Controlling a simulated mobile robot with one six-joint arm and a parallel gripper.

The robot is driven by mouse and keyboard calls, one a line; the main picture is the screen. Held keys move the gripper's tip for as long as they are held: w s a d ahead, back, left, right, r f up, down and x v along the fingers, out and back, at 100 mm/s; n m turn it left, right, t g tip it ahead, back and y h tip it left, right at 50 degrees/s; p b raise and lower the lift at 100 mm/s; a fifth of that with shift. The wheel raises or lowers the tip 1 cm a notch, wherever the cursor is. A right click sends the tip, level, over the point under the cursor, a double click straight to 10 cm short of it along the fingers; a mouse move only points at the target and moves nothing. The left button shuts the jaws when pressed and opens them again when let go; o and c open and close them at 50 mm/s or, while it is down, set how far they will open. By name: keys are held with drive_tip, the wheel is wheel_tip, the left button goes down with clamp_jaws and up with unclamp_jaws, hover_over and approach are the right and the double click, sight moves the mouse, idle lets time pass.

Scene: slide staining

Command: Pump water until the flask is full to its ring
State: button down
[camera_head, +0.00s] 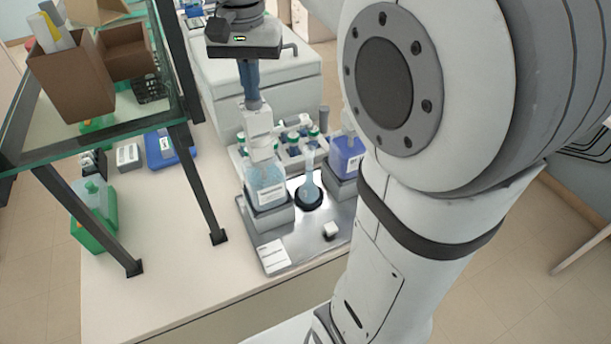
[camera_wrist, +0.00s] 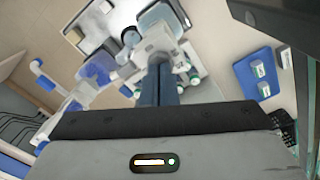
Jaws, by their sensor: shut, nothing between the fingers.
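The water bottle (camera_head: 267,187) with a white pump head (camera_head: 258,125) stands upright on a grey block; the pump head also shows in the wrist view (camera_wrist: 158,45). My gripper (camera_head: 253,103) is shut and empty, pointing down with its fingertips at the top of the pump head. Whether they touch or press it I cannot tell. The flask (camera_head: 309,192) stands just right of the bottle on a dark round base, with pale blue liquid in its bulb. Its ring and the exact liquid level are too small to make out. It also shows in the wrist view (camera_wrist: 131,38).
A purple-blue bottle (camera_head: 347,156) stands on a block to the right. Several green-capped bottles (camera_head: 293,145) stand behind. A metal tray (camera_head: 308,248) lies beneath, with small white items. A glass shelf (camera_head: 45,145) on dark posts is at left. My arm covers the right side.

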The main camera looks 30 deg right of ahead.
drive_tip(key=shift+r+p, duration=2.05)
drive_tip(key=shift+r, duration=0.65)
wheel_tip(320, 180, up, 5)
drive_tip(key=p, duration=0.4)
drive_tip(key=s+f+n+t+b, duration=0.1)
drive_tip(key=s+f+n+b, duration=0.2)
drive_tip(key=s+f, duration=0.4)
drive_tip(key=s+f+n+t+b, duration=0.2)
drive_tip(key=s+f, duration=0.5)
drive_tip(key=f, duration=0.6)
drive_tip(key=shift+s+d+f+n+b, duration=0.15)
drive_tip(key=shift+s+d+n+b, duration=0.1)
drive_tip(key=shift+n+b, duration=0.3)
